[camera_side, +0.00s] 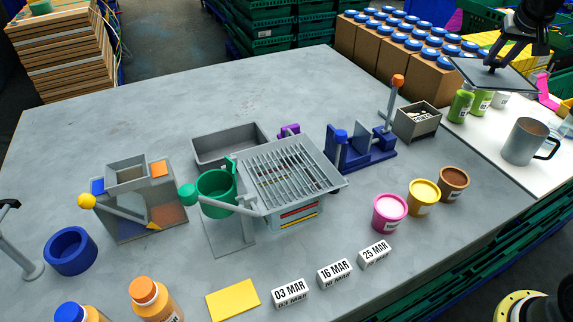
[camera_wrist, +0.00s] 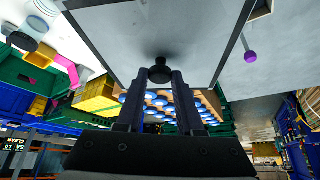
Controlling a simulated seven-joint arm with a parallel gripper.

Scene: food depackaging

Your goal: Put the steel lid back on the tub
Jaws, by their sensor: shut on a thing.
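The steel lid (camera_side: 512,78) is a flat grey plate with a dark knob, held in the air at the upper right in the side view. My gripper (camera_side: 490,64) is shut on the knob. In the wrist view my fingers (camera_wrist: 160,78) stand either side of the black knob, with the lid (camera_wrist: 115,35) filling the upper middle. An open grey rectangular tub (camera_side: 205,157), apparently the task's tub, sits on the table behind the slatted rack. The lid is far to its right. The rack and green cup hide part of the tub's front.
Below the lid are green jars (camera_side: 461,105) and a grey mug (camera_side: 522,142). The table's back left is clear.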

